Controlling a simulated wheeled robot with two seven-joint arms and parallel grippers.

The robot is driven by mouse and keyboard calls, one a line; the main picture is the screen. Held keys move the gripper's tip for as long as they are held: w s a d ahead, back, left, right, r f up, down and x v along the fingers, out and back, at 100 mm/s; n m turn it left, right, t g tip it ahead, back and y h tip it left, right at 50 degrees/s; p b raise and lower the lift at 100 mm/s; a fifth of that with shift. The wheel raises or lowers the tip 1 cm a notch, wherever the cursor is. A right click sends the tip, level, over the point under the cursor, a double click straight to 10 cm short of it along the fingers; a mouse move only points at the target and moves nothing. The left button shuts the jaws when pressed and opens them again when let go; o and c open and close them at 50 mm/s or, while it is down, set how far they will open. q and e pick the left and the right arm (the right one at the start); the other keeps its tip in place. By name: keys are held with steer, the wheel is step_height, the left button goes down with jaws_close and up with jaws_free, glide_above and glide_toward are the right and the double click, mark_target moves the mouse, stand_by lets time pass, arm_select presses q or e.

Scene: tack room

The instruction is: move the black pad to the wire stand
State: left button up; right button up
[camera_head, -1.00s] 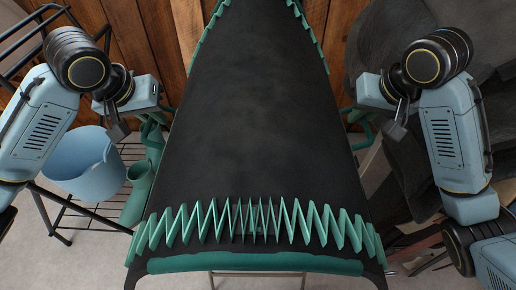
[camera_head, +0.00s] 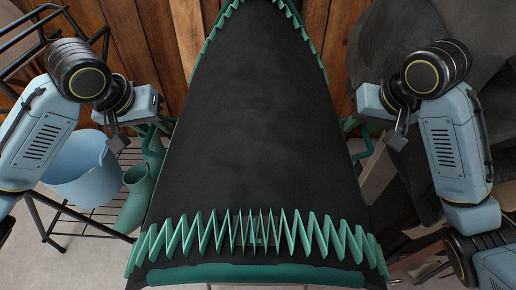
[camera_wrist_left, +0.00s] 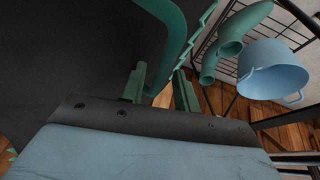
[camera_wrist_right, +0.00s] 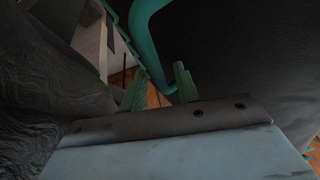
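The black pad (camera_head: 255,130) is a long, tapering black sheet with green zigzag trim and green side handles. It fills the middle of the head view, broad end towards me. My left gripper (camera_head: 165,123) is at its left handle; the left wrist view shows the green handle (camera_wrist_left: 177,45) running between the fingers (camera_wrist_left: 160,90). My right gripper (camera_head: 347,121) is at the right handle, which runs between its fingers (camera_wrist_right: 160,88) in the right wrist view. Both appear shut on the handles. I cannot pick out the wire stand for certain; the pad hides what is beneath it.
Black tubular bars (camera_head: 45,25) are at upper left. A wooden plank wall (camera_head: 155,45) is behind. Dark draped shapes (camera_head: 398,165) crowd the right.

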arm_select(q)
steer(key=shift+d+r, duration=0.1)
steer(key=shift+r, duration=0.05)
arm_select(e)
steer(key=shift+a+r, duration=0.1)
steer(key=shift+a, duration=0.05)
